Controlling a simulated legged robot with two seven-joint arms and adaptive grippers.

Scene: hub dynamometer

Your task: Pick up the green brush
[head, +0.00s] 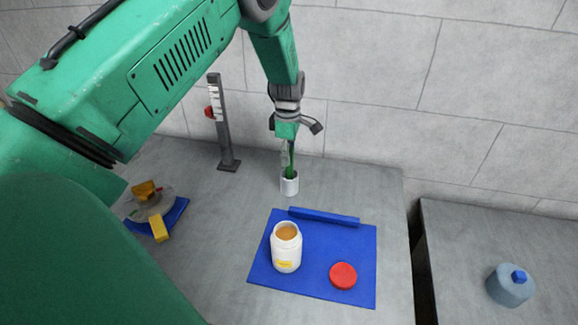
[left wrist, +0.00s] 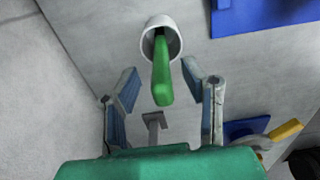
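The green brush (head: 290,158) stands in a small white cup (head: 289,185) near the back of the grey table. In the left wrist view its green handle (left wrist: 162,75) points towards the camera, with the white cup (left wrist: 160,36) around its lower part. My left gripper (head: 296,130) is above the cup, pointing down. In the left wrist view its two fingers (left wrist: 163,88) are spread, one on each side of the handle, with gaps on both sides. The brush's lower end is hidden in the cup. My right gripper is not in view.
A blue mat (head: 330,262) bears a white jar (head: 286,250) and a red lid (head: 343,275). A dark upright stand (head: 222,125) is left of the cup. A yellow-and-grey device (head: 150,205) sits farther left. A grey-blue container (head: 510,285) stands on the right table, across a gap.

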